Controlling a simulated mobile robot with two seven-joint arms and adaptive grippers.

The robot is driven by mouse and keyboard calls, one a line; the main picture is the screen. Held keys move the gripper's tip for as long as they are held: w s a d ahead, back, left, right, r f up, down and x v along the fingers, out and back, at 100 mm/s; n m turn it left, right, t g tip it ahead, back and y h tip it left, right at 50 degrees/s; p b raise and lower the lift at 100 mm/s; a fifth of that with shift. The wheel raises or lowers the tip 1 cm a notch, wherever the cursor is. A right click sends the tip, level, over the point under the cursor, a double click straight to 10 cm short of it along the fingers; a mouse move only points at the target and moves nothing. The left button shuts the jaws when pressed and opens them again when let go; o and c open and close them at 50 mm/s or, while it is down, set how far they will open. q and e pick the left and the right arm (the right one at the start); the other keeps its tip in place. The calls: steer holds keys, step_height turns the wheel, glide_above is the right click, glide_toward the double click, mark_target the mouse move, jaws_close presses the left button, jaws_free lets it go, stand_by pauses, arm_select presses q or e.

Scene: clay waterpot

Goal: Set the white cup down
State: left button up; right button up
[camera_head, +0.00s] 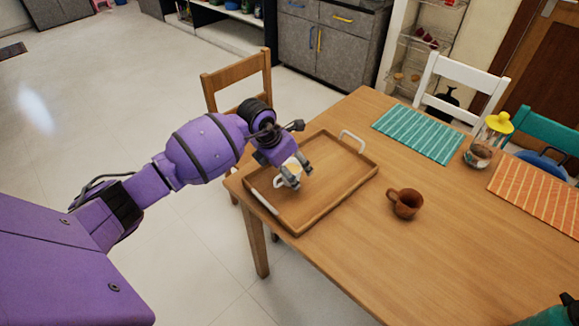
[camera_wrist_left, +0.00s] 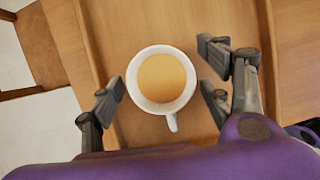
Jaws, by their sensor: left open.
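The white cup (camera_head: 283,180) is upright in the wooden tray (camera_head: 325,208), near the tray's left part. In the left wrist view the white cup (camera_wrist_left: 172,106) is seen from above, holding an orange-brown liquid, its handle towards the bottom of the picture. My left gripper (camera_head: 293,177) is open over the tray with its fingers around the cup. In the left wrist view the fingers of the left gripper (camera_wrist_left: 165,92) stand on both sides of the cup, with a gap on each side. The cup is partly hidden by the gripper in the head view.
A brown clay pot (camera_head: 405,203) stands on the table (camera_head: 380,255) right of the tray. A teal striped mat (camera_head: 418,134), a jar with a yellow lid (camera_head: 488,140) and an orange striped mat (camera_head: 540,193) lie further right. A wooden chair (camera_head: 238,82) stands behind the tray.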

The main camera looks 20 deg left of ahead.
arm_select(q)
steer(key=v, duration=1.1)
steer(key=s+d+f+n+t+h, duration=0.2)
steer(key=s+d+n+h, duration=0.4)
steer(key=d, duration=0.4)
steer(key=s+d+f+n+t+h, duration=0.15)
steer(key=s+d+n+h, duration=0.25)
steer(key=s+d+h, duration=0.5)
steer(key=s+a+f+n+t+y, duration=0.35)
steer(key=f+n+y, duration=0.2)
steer(key=n, duration=0.45)
steer(key=s+a+f+n+t+y, duration=0.2)
steer(key=a+f+n+t+y, duration=0.25)
steer(key=n+y, duration=0.35)
steer(key=s+a+f+n+g+y, duration=0.2)
steer(key=s+f+n, duration=0.4)
steer(key=s, duration=0.4)
steer(key=s+a+f+n+g+y, duration=0.1)
steer(key=s+f+n+g, duration=0.4)
steer(key=s, duration=0.5)
step_height(320, 180, down, 3)
steer(key=shift+a+r+n+y, duration=0.25)
steer(key=shift+a+n+y, duration=0.1)
steer(key=shift+a+n, duration=0.5)
arm_select(e)
steer(key=shift+w+a+r, duration=0.1)
steer(key=shift+w+r, duration=0.25)
steer(key=shift+w, duration=0.15)
